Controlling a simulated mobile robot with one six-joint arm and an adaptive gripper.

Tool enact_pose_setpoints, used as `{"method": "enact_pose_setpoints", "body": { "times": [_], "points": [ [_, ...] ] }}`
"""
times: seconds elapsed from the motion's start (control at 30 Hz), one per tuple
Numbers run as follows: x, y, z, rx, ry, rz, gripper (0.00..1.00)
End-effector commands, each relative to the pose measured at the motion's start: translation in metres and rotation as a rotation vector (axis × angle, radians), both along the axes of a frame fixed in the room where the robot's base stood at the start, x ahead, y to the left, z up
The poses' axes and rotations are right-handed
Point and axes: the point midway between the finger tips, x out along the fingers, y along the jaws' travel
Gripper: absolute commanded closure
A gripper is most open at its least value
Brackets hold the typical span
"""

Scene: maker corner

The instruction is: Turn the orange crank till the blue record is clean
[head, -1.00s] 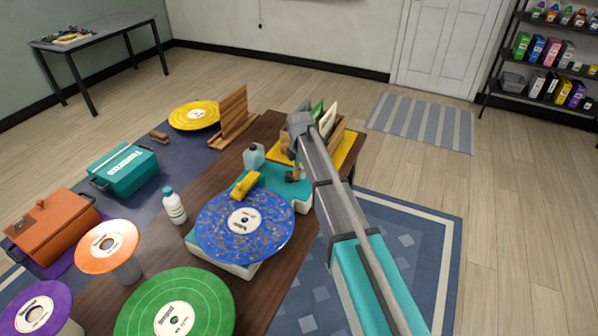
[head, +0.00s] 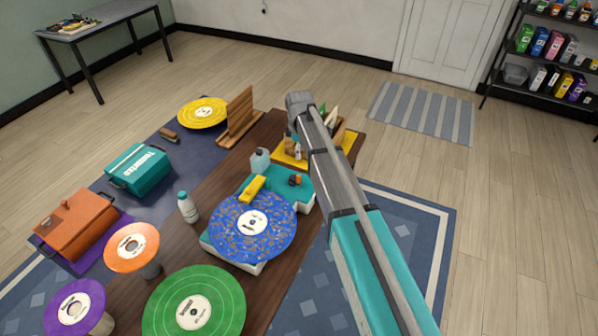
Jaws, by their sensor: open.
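The blue record (head: 262,240), with a white label, lies flat on a white and teal cleaning machine (head: 297,203). Brown and grey specks cover much of its blue surface. A yellow block-shaped piece (head: 252,189) rests over the record's far edge. The small orange crank (head: 296,180), with a dark part, sits at the machine's far right, close to my arm's left edge. My arm reaches from the bottom right over the table, its grey end joint beyond the crank. My gripper cannot be made out; the arm hides that area.
A pale blue jug (head: 260,160) and white bottle (head: 188,208) stand near the machine. Green (head: 194,305), orange (head: 132,245) and purple (head: 75,309) records are in front and left. A yellow tray (head: 287,157) with upright items lies behind.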

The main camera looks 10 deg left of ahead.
Motion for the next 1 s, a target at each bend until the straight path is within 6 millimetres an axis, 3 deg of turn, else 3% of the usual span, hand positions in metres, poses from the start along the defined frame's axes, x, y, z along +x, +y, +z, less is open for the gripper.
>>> {"method": "enact_pose_setpoints", "body": {
  "times": [0.57, 1.0],
  "points": [
    [0.0, 0.0, -0.002, 0.0, 0.0, -0.007, 0.39],
    [0.0, 0.0, -0.029, 0.0, 0.0, -0.007, 0.39]
  ]
}}
